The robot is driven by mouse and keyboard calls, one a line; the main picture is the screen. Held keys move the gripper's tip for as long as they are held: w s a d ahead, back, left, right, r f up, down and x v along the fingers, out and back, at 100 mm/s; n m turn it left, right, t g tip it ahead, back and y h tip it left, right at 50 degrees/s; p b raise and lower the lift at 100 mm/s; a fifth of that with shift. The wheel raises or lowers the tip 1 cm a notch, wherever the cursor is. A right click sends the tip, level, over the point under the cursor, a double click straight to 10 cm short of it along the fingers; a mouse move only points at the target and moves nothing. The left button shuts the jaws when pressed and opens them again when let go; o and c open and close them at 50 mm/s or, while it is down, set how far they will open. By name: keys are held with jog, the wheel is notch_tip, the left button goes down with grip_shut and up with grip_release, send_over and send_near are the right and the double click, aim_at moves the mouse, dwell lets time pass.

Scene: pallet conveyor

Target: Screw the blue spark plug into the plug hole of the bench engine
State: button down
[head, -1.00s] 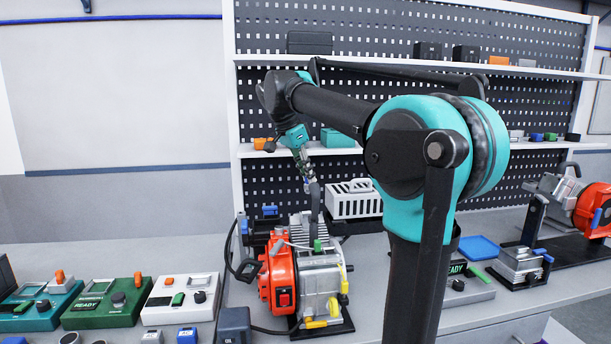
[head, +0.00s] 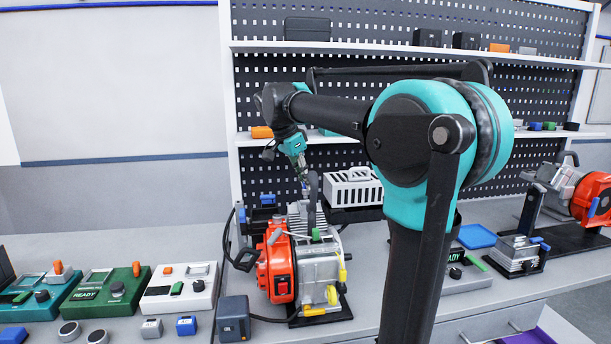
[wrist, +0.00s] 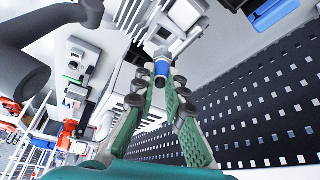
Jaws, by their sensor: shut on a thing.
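The bench engine (head: 283,266), with an orange housing and a silver block, stands on the bench in the head view. My gripper (head: 303,183) points down just above the engine's top, at its back. In the wrist view its green fingers (wrist: 163,82) are shut on the blue spark plug (wrist: 162,68), whose blue band shows between the fingertips. Silver and white metal lies just past the plug. I cannot tell whether the plug touches the engine. The plug hole is not clearly visible, and in the head view the plug is too small to make out.
Several control boxes, including a green one (head: 108,294) and a white one (head: 179,289), stand left of the engine. A dark blue box (head: 233,318) is at its front left. A white slotted crate (head: 354,188) stands behind it, before the pegboard. A second orange machine (head: 592,194) is far right.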

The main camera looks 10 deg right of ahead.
aim_at(305, 189)
jog(key=shift+f, duration=1.95)
jog(key=shift+f, duration=0.15)
jog(key=shift+n+t+y, duration=0.4)
jog(key=shift+n+t, duration=0.3)
jog(key=shift+n, duration=1)
jog(key=shift+n, duration=0.4)
jog(key=shift+n+t+y, duration=0.4)
jog(key=shift+n+y, duration=0.1)
jog(key=shift+n, duration=0.8)
